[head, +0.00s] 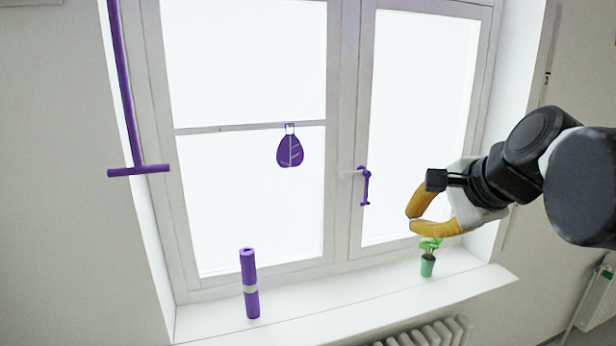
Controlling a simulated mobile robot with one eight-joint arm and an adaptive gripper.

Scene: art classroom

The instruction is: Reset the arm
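My gripper (411,221) is in the head view at the right, at the end of my dark arm that comes in from the right edge. Its two orange-yellow fingers point left, and there is a gap between their tips. Nothing shows between the fingers. It appears in front of the right window pane, above and left of a small potted plant (428,267) in the picture. The lower finger overlaps the space just above the plant's leaves. How far the gripper is from the window I cannot tell.
A purple roll (250,285) stands upright on the white windowsill (340,305). A purple leaf-shaped ornament (290,148) hangs on the left pane. A purple window handle (365,187) is left of my gripper. A purple T-shaped bar (138,170) is at upper left. A radiator (425,333) is below.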

